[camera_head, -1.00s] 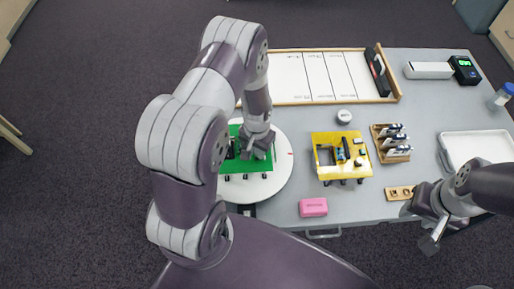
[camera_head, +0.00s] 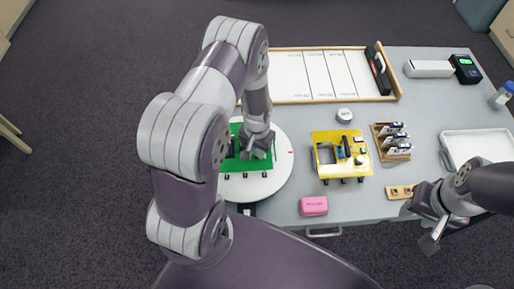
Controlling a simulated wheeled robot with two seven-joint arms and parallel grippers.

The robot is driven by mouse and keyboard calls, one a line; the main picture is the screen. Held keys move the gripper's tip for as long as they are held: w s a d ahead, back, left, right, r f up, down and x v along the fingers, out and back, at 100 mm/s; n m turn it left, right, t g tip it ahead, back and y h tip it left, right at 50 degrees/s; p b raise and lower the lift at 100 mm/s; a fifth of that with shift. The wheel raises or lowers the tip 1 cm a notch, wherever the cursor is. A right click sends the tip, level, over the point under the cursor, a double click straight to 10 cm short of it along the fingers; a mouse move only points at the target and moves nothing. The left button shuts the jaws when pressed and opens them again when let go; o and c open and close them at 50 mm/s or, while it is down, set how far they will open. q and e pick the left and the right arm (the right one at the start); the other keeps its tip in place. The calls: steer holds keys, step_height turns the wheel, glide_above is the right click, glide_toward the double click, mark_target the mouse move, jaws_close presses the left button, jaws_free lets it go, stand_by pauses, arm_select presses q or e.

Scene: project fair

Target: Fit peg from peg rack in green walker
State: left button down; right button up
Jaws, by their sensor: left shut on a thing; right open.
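The green walker (camera_head: 256,164), a green board on short dark legs, stands on a white round turntable (camera_head: 279,174) at the left of the table. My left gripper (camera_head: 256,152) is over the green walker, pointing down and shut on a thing. That thing is mostly hidden by the gripper, and I cannot tell its shape. A dark upright part (camera_head: 235,147) shows on the board just left of the gripper. A small wooden block (camera_head: 399,192) with small pieces on it, perhaps the peg rack, lies at the table's front right. My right gripper (camera_head: 432,239) is open and empty beyond the front edge.
A yellow walker (camera_head: 326,138) stands mid-table, with a wooden rack (camera_head: 393,157) of several cards to its right. A pink box (camera_head: 314,206) lies near the front edge. A white tray (camera_head: 480,136) is at the right, a white board (camera_head: 320,75) at the back.

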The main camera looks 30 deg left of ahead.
arm_select(q)
steer(key=shift+f, duration=0.1)
stand_by(0.7)
steer(key=c, duration=0.9)
jaws_free()
steer(key=shift+r+p, duration=3.35)
steer(key=shift+r, duration=0.45)
